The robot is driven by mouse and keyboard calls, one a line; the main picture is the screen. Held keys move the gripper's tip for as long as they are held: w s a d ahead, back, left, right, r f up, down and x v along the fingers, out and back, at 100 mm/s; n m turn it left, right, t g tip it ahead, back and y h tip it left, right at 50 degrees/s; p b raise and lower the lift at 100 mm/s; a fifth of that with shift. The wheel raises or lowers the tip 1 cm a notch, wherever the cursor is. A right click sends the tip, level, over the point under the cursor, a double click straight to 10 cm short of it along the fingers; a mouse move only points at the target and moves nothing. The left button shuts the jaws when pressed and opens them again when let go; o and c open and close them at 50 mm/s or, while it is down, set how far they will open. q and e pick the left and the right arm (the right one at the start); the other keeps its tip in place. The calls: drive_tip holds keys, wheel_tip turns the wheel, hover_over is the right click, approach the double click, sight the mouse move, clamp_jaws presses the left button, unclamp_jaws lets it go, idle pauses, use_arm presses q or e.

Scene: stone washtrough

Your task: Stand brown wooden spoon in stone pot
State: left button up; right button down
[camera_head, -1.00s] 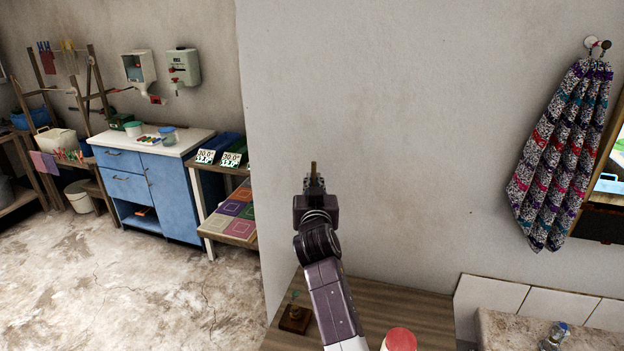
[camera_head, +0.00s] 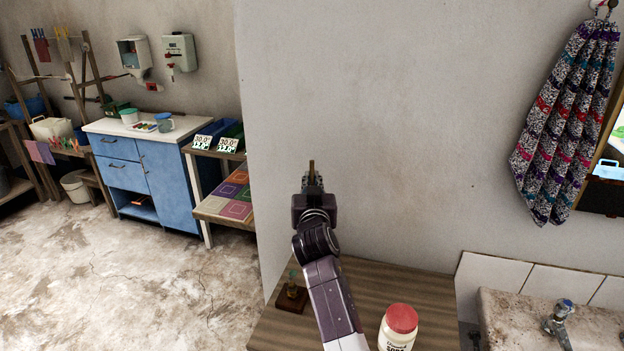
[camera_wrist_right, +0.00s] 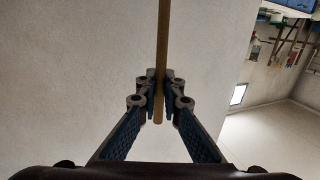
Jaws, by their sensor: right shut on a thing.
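My right gripper (camera_head: 312,182) is raised in front of the pale wall in the head view. It is shut on the brown wooden spoon (camera_head: 312,166), of which only a short brown end shows above the fingers. In the right wrist view the spoon's thin handle (camera_wrist_right: 164,40) runs between the fingertips (camera_wrist_right: 160,88) and out of the top of the picture. The spoon's bowl is not visible. I see no stone pot in either view. My left gripper is not in view.
A wooden counter (camera_head: 385,285) lies below my right arm, with a red-lidded white jar (camera_head: 399,325) and a small dark wooden stand (camera_head: 291,296) on it. A stone basin (camera_head: 510,310) with a tap (camera_head: 558,318) is at right. A patterned towel (camera_head: 568,120) hangs above.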

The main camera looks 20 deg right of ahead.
sight(312, 162)
drive_tip(key=shift+f+b, duration=1.85)
drive_tip(key=shift+f, duration=0.5)
drive_tip(key=c, duration=2)
unclamp_jaws()
drive_tip(key=shift+r, duration=0.1)
wheel_tip(312, 162, up, 10)
drive_tip(key=shift+f, duration=0.1)
